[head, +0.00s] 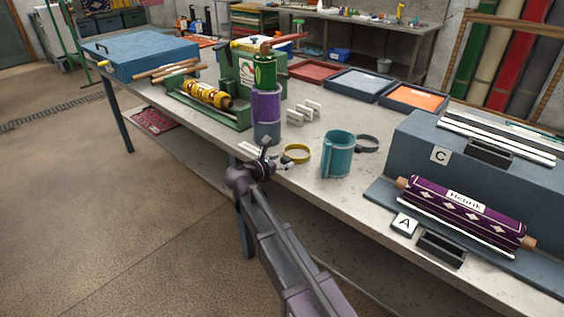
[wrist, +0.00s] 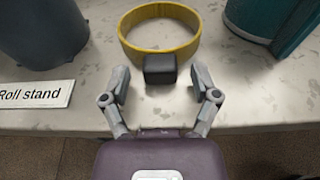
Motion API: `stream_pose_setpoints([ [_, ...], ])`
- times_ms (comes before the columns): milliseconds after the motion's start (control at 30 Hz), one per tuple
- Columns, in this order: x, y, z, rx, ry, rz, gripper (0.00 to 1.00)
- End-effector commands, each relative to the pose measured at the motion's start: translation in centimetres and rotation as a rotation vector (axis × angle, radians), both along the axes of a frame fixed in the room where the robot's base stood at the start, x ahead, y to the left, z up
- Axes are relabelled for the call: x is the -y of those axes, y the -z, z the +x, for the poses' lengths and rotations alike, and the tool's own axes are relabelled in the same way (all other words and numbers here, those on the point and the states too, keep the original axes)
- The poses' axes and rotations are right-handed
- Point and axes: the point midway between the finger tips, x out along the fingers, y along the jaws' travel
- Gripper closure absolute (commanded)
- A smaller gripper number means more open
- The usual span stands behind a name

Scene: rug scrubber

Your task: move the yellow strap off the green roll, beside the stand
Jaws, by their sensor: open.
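The yellow strap (head: 297,154) is a closed ring lying on the pale bench top, just right of the grey roll stand (head: 267,131). It is off the green roll (head: 264,74), which stands upright above a purple roll (head: 266,106) in the stand. In the wrist view the yellow strap (wrist: 159,50) shows its dark buckle (wrist: 160,69) on the near side, towards me. My gripper (wrist: 158,92) is open and empty at the bench edge, its fingers either side of the buckle's line and short of it. My gripper (head: 263,152) also shows left of the strap in the head view.
A "Roll stand" label (wrist: 30,95) lies in front of the stand. A teal container (head: 338,154) and a dark strap (head: 367,144) are to the right. White holders (head: 304,112) stand behind. A purple patterned roll (head: 460,212) lies farther right.

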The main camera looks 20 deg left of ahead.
Motion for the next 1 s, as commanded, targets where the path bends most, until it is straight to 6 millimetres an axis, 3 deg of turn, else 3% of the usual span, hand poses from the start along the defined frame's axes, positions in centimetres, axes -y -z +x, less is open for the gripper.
stream_pose_setpoints([
  [700,-3.7,-2.6,-8.9,0.000,-0.002,0.000,0.22],
  [1000,-4.5,-2.9,-10.7,0.000,-0.001,0.000,0.22],
])
